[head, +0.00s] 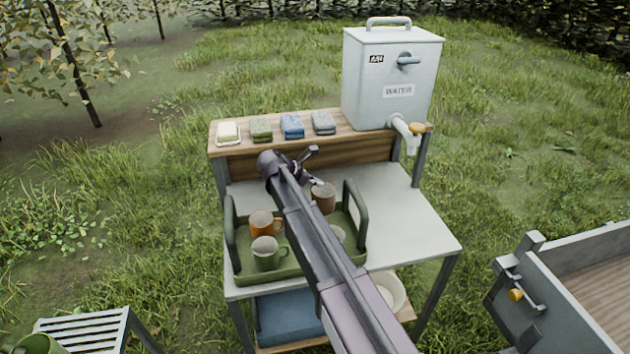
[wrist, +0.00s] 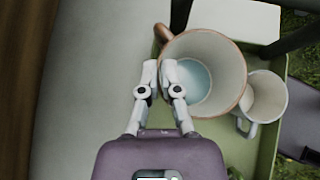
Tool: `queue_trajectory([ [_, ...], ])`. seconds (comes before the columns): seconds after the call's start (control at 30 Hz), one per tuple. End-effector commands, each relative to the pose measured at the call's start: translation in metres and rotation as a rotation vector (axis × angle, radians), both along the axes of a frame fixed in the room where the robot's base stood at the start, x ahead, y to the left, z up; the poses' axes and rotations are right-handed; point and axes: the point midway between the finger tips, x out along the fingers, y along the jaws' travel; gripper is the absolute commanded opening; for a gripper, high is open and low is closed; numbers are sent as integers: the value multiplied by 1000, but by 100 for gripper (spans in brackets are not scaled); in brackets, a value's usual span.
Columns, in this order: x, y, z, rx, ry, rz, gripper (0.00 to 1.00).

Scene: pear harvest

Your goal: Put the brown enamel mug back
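The brown enamel mug (head: 323,197) is upright at the back right of the green tray (head: 275,277) on the table. In the wrist view the mug (wrist: 232,52) shows a brown rim, pale inside with a bluish bottom, and a handle at upper left. My gripper (wrist: 160,68) has one finger outside the mug's wall and one inside it, with only a narrow gap between the tips; it looks shut on the rim. I cannot tell whether the mug touches the tray floor. In the head view my arm hides part of the tray and the fingertips.
An orange mug (head: 261,223) and a green mug (head: 266,253) stand in the tray's left part. A pale mug (wrist: 265,97) stands close beside the brown one. The tray has tall handles. The table's right side (head: 415,225) is clear.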

Motion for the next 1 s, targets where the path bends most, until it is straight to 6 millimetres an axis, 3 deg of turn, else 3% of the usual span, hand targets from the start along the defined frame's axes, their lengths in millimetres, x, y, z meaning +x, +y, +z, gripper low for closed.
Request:
queue_trajectory([
  [0.57, 0, -1, -2, 4, 12, -14, 0],
  [1.0, 1, -2, -28, 4, 12, -14, 0],
])
